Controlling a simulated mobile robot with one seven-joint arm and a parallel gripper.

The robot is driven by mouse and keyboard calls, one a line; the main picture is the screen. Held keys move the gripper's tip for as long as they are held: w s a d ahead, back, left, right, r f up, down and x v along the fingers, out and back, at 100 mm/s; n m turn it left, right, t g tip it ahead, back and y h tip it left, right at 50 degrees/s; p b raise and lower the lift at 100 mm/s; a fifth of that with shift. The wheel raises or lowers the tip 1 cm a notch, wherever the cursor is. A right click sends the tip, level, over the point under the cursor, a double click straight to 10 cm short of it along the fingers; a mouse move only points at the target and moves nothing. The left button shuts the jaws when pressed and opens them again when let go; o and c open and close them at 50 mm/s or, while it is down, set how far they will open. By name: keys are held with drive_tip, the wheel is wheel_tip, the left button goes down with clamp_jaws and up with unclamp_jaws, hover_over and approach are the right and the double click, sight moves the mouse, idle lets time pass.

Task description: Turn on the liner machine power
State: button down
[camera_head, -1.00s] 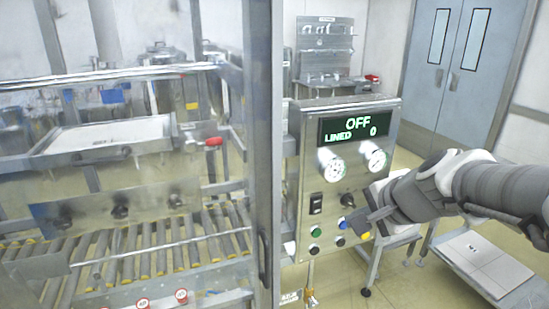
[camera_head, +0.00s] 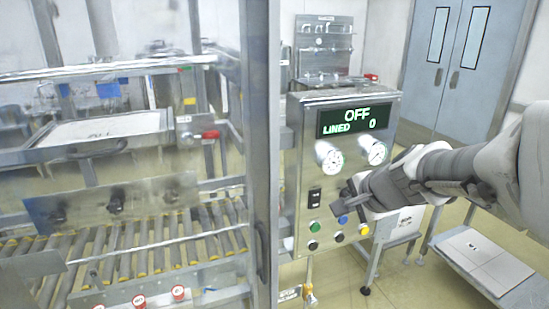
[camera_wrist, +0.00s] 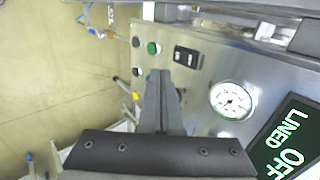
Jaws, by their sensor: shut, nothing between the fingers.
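The liner machine control panel (camera_head: 302,170) stands in the middle of the head view. Its display (camera_head: 355,118) reads OFF and LINED 0. A black rocker switch (camera_head: 315,197) sits at the left of the panel, above a green button (camera_head: 314,226). In the wrist view the rocker switch (camera_wrist: 187,57) and green button (camera_wrist: 153,48) lie just beyond my fingertips. My gripper (camera_head: 347,192) is shut and empty, in front of the panel to the right of the switch. It also shows in the wrist view (camera_wrist: 162,75). I see no clear contact with the switch. The panel's black knob is hidden behind my gripper.
Two round gauges (camera_head: 329,156) are under the display. Blue (camera_head: 343,220), yellow (camera_head: 364,229) and black buttons are low on the panel. A metal frame post (camera_head: 260,150) and roller conveyor (camera_head: 150,250) stand to the left. A low platform (camera_head: 485,262) is at the right.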

sight(316, 205)
drive_tip(key=shift+w+a+f, duration=0.4)
drive_tip(key=shift+w+f, duration=0.25)
drive_tip(key=shift+w, duration=0.5)
drive_tip(key=shift+w+a+f, duration=0.35)
drive_tip(key=shift+w+f, duration=0.25)
drive_tip(key=shift+w, duration=0.55)
drive_tip(key=shift+w+a+f, duration=0.4)
drive_tip(key=shift+w+f, duration=0.25)
drive_tip(key=shift+w, duration=0.5)
drive_tip(key=shift+f+b, duration=0.1)
drive_tip(key=shift+b, duration=0.3)
drive_tip(key=shift+w+f+b, duration=0.1)
drive_tip(key=shift+f+b, duration=0.2)
drive_tip(key=shift+b, duration=0.8)
drive_tip(key=shift+r+p, duration=0.35)
drive_tip(key=shift+p, duration=0.15)
drive_tip(key=shift+r, duration=0.15)
